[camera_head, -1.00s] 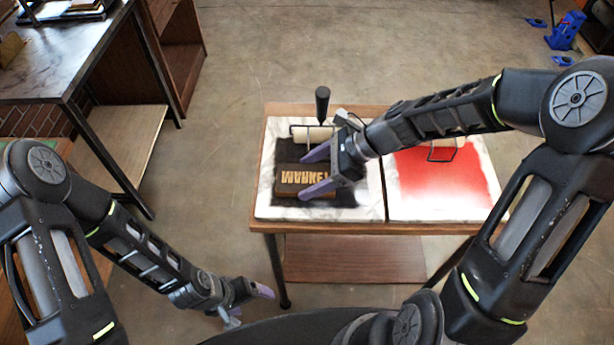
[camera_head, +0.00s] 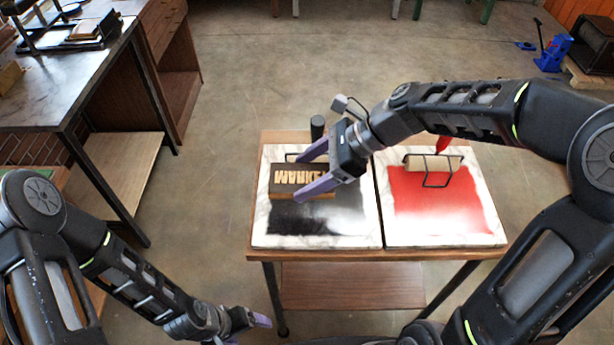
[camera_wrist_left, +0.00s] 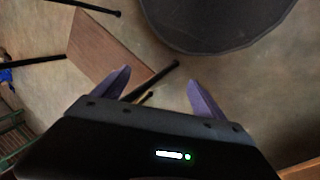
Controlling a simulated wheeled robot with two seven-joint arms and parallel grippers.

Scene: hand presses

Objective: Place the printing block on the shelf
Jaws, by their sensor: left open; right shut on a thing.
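The printing block (camera_head: 283,177) is dark, with pale raised mirrored letters on its face. My right gripper (camera_head: 298,178) is shut on it, one purple finger along the far side and one across the near side. The block appears over the far part of the black-inked slab (camera_head: 262,225); the gap beneath is hard to judge. My left gripper (camera_head: 258,320) is open and empty, low at the near left; its fingers also show in the left wrist view (camera_wrist_left: 158,80). A wooden lower shelf (camera_head: 350,286) lies under the ink table, and a pale shelf (camera_head: 125,165) under the left table.
A red-inked slab (camera_head: 445,212) with a roller (camera_head: 433,163) lies right of the black one. A black roller handle (camera_head: 317,127) shows behind the block. The left table (camera_head: 60,75) carries a press. Open floor separates the tables.

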